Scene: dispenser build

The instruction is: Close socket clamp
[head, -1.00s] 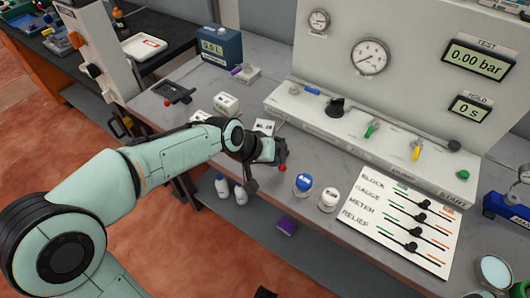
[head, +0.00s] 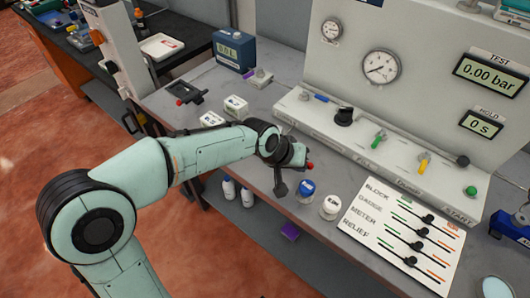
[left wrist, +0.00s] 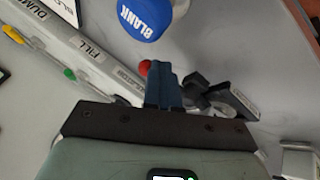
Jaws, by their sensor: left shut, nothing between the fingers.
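The socket clamp is a dark fixture on the bench with a red knob (head: 310,166) on its lever. My left gripper (head: 297,155) is over it, its fingers close beside the knob, and its wrist hides most of the clamp in the head view. In the left wrist view the shut blue-grey fingers (left wrist: 165,85) are just right of the red knob (left wrist: 145,67). Dark clamp parts (left wrist: 198,88) and a labelled plate show to the right, partly behind the fingers. I cannot tell whether the fingers touch the lever. My right gripper is not in view.
Blue-capped (head: 307,188) and white-capped (head: 330,207) jars stand in front of the clamp area. Behind is the pale valve panel (head: 385,150). A similar black fixture with a red tip (head: 187,93) sits on the left. A slider board (head: 405,228) lies at right.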

